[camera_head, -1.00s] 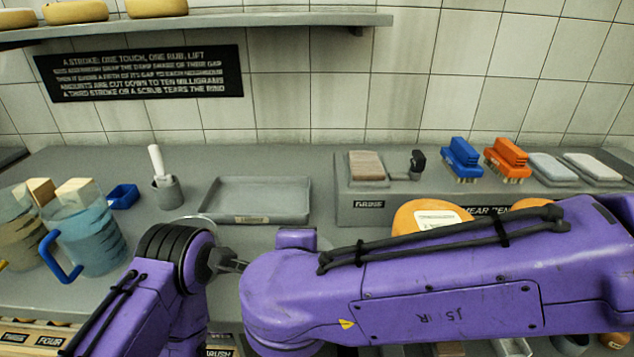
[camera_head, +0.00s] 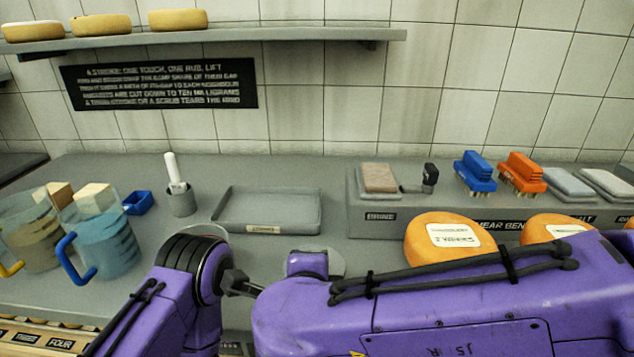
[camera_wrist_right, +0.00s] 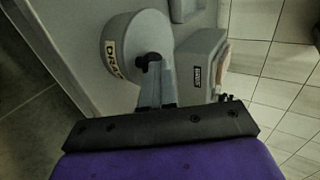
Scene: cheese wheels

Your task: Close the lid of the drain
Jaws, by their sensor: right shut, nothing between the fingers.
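In the right wrist view a round grey drum-like piece (camera_wrist_right: 140,35) carries a label starting "DRA" (camera_wrist_right: 110,58). In the head view my right arm hides that gripper. My left gripper (camera_head: 240,284) is beside the right arm, its fingertips not clearly visible.
A grey tray (camera_head: 230,218), a pot with a white-handled tool (camera_head: 181,202), and jugs (camera_head: 108,245) stand on the counter. A raised bench (camera_head: 385,222) holds blue (camera_head: 475,172) and orange (camera_head: 521,173) brushes. Orange cheese wheels (camera_head: 420,238) sit in front of it.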

